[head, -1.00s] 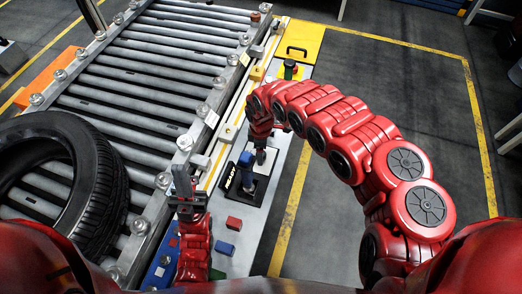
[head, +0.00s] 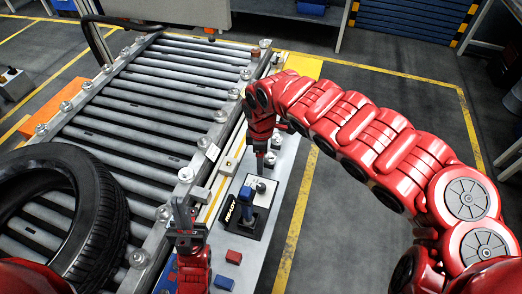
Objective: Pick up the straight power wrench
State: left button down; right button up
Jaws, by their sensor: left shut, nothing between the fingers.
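The straight power wrench (head: 247,200), blue and dark, stands upright on a black base marked "READY" (head: 236,216) beside the conveyor. My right gripper (head: 261,165) hangs from the red arm that arches in from the right. It points down just beyond the wrench and looks apart from it. Its fingers are too small and dark to tell whether they are open or shut. My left gripper (head: 180,207) points up at the lower middle, left of the wrench. It is shut and empty.
A roller conveyor (head: 130,108) fills the left, with a black tyre (head: 97,205) on it. A white plate (head: 264,189) lies by the wrench. Red (head: 233,256) and blue (head: 224,282) blocks lie in front. The floor at right is open, with yellow lines.

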aim_at(247, 209)
jog(key=k+l, duration=0.7)
jog(key=k, duration=0.2)
